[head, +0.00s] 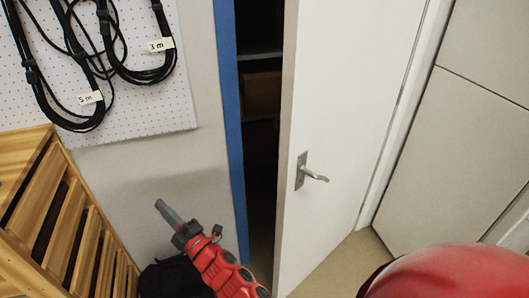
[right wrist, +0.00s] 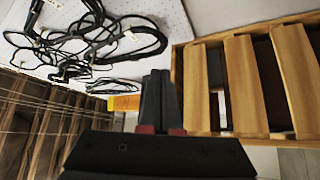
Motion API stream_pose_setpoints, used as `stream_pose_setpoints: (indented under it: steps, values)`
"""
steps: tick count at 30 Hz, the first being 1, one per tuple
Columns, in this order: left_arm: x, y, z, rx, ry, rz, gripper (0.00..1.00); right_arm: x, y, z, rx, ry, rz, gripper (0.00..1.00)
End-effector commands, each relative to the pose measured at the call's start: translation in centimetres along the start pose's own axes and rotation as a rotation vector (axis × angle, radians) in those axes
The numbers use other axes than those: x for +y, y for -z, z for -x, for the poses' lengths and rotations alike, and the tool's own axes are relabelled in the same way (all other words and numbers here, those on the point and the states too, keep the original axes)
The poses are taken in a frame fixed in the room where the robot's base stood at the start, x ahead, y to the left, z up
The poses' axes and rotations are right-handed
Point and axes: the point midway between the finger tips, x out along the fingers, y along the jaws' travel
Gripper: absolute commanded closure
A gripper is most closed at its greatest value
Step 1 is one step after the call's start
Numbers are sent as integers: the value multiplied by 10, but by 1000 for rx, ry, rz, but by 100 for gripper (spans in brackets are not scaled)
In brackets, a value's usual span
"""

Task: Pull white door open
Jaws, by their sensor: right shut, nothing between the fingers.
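The white door (head: 335,120) stands partly open in the head view, with a dark gap (head: 262,110) between its free edge and the blue door frame (head: 229,110). Its metal lever handle (head: 312,176) is on the door face near the free edge. My right gripper (head: 163,207) is left of the gap, apart from the door and handle, in front of the grey wall. In the right wrist view its fingers (right wrist: 159,78) are together and empty. The door cannot be made out in that view. My left gripper is not in view.
A slatted wooden unit (head: 45,205) stands at the lower left, close to my right gripper; it also shows in the right wrist view (right wrist: 243,85). Black cables (head: 100,50) hang on a white pegboard (head: 165,105). A black object (head: 172,280) lies low beside my arm. Floor shows below the door.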

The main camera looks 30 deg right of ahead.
Motion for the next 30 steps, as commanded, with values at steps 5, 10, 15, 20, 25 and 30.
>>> stream_pose_setpoints:
  steps: [5, 10, 15, 20, 25, 30]
  values:
    - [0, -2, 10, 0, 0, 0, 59, 27, -63, -36, -344, 47, 334, 100]
    - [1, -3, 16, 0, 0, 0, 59, 97, -116, -26, -749, 30, 566, 100]
    - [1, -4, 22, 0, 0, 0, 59, 168, -138, 21, -1138, -10, 637, 100]
    - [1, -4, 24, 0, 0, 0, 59, 200, -140, 62, -1361, -26, 615, 100]
    - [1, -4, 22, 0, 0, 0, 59, 210, -143, 76, -1433, -27, 600, 100]
    - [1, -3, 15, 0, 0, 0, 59, 219, -164, 73, -1438, -25, 599, 100]
